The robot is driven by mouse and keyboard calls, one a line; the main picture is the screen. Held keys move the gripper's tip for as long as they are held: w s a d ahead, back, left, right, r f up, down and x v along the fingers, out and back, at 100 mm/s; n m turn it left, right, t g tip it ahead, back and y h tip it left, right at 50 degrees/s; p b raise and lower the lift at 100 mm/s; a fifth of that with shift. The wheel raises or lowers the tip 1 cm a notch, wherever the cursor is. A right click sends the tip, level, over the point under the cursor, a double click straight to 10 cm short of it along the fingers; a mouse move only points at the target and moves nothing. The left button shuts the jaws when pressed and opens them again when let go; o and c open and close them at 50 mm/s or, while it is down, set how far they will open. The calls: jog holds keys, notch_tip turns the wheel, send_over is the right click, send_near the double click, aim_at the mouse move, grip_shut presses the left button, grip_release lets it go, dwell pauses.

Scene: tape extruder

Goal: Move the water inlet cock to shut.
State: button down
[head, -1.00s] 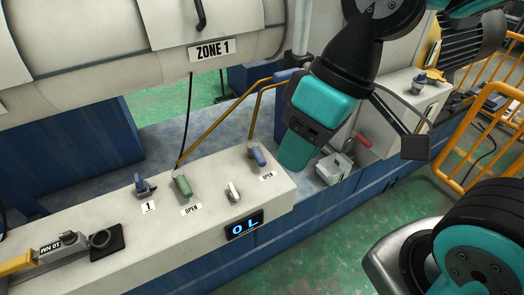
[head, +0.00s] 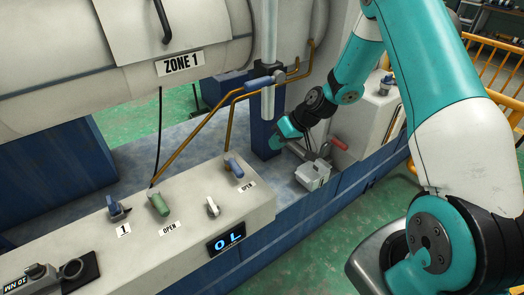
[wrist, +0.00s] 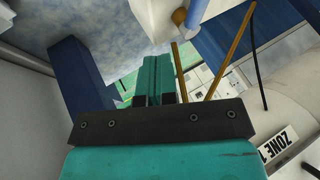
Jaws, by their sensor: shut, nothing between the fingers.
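A green lever (head: 158,205), also beside an OPEN label, stands further left. Another blue handle (head: 260,82) sits at the upper pipework. No label in view names the water inlet cock, so I cannot tell which handle it is. My gripper (head: 277,143) is shut and empty, beyond the console's right end and apart from these levers. In the wrist view my gripper's teal fingers (wrist: 153,60) are together. A blue handle (wrist: 196,14) shows at the top there.
The console (head: 60,236) also carries a blue knob (head: 115,208) marked 1 and a white switch (head: 212,207). A grey box (head: 312,174) with a red handle (head: 338,142) is close to my gripper. Copper-coloured pipes (head: 190,140) rise behind the console. Yellow railing (head: 485,135) stands right.

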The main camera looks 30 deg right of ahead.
aim_at(234, 165)
jog(key=x, duration=0.3)
jog(key=a+p+x, duration=0.1)
jog(key=x, duration=0.2)
jog(key=a+r+p+x, duration=0.1)
jog(key=x, duration=0.2)
jog(key=shift+s+a+f, duration=0.2)
jog(key=shift+a+f, duration=0.05)
jog(key=shift+f, duration=0.1)
jog(key=shift+a+f+p, duration=0.15)
jog(key=shift+a+p, duration=0.2)
jog(key=shift+a, duration=0.4)
jog(key=shift+s, duration=0.1)
